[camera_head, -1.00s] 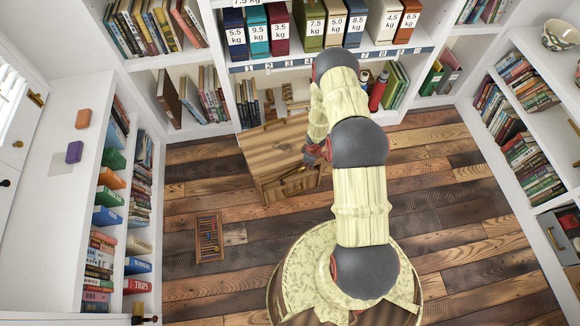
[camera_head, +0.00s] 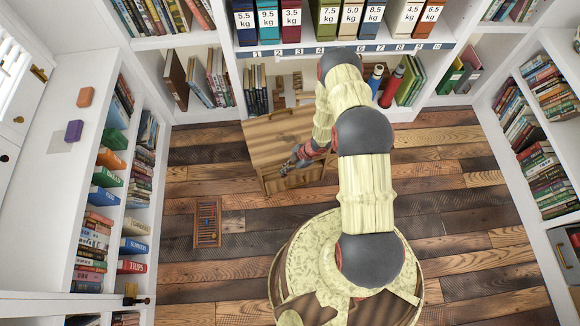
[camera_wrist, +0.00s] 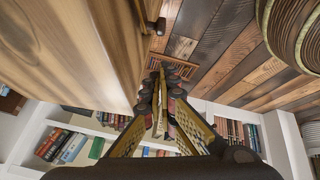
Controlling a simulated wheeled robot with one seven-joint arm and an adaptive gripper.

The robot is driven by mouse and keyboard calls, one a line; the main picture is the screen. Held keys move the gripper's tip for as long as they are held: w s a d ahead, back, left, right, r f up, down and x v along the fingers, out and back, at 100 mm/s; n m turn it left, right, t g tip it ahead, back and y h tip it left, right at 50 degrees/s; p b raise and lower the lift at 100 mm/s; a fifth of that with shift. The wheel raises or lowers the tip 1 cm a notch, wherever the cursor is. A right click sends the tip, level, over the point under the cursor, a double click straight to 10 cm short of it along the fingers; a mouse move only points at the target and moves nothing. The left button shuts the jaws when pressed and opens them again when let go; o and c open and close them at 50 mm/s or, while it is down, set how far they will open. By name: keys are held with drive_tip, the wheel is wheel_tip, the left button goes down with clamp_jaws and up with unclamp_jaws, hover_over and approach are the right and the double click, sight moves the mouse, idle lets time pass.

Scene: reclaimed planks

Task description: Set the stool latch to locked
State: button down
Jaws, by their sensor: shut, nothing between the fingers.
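The wooden stool (camera_head: 275,135) stands on the plank floor in front of the back shelves. Its side fills the upper left of the wrist view (camera_wrist: 75,45). A dark knob-like part (camera_wrist: 157,25) projects from the stool's edge in the wrist view; I take it for part of the latch, but cannot read its setting. My gripper (camera_head: 285,171) is at the stool's front side in the head view. In the wrist view its fingers (camera_wrist: 164,75) are together and empty, below the knob in the picture and apart from it. The gripper and wrist hide part of the stool's front.
A small wooden frame with coloured rods (camera_head: 207,222) lies on the floor left of the stool; it shows beyond the fingertips in the wrist view (camera_wrist: 172,66). Bookshelves line the left, back and right. Numbered weight-labelled binders (camera_head: 327,22) stand on the back shelf. Floor to the right is clear.

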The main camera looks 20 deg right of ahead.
sight(284, 176)
drive_tip(key=f, duration=0.2)
drive_tip(key=f+b, duration=0.1)
drive_tip(key=f, duration=0.1)
drive_tip(key=w+f+b, duration=0.1)
drive_tip(key=f, duration=0.1)
drive_tip(key=shift+a, duration=0.15)
